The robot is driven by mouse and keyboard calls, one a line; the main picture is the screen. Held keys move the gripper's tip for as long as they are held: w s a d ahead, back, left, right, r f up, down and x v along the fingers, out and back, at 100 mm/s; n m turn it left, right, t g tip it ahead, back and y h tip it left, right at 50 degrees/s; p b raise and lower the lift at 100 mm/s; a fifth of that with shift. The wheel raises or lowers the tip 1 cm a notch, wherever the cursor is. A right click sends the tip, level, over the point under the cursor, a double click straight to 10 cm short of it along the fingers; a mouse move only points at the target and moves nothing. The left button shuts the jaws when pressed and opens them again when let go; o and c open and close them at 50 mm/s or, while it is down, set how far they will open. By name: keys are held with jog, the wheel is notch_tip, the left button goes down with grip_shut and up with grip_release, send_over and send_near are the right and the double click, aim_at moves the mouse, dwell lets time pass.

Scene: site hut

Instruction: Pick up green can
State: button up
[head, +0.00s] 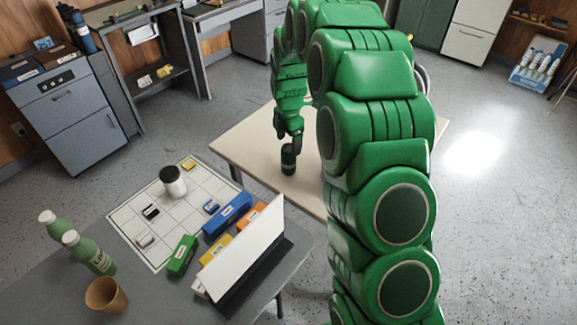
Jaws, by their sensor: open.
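A small dark green can (288,163) stands upright on the pale table (245,148) in the middle of the head view. My gripper (290,146) points down right at the top of the can. It is open, with its dark fingers at or just above the can's upper end. I cannot tell from this view whether the fingers touch the can. My green arm hides the right part of the pale table.
A grey table (60,275) at front left holds green bottles (92,256), a brown cup (105,295), a white-and-black jar (172,182), coloured blocks (228,214) and an upright white panel (243,250). Grey cabinets (70,120) line the back.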

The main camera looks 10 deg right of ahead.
aim_at(289, 156)
jog(key=shift+w+a+f+n, duration=0.1)
jog(key=shift+w+f+n, duration=0.3)
jog(key=shift+w+f, duration=0.45)
jog(key=shift+d+f, duration=0.2)
jog(key=shift+f, duration=3.65)
jog(key=shift+c, duration=0.3)
jog(key=c, duration=1)
jog(key=shift+c, duration=0.2)
jog(key=shift+r, duration=0.15)
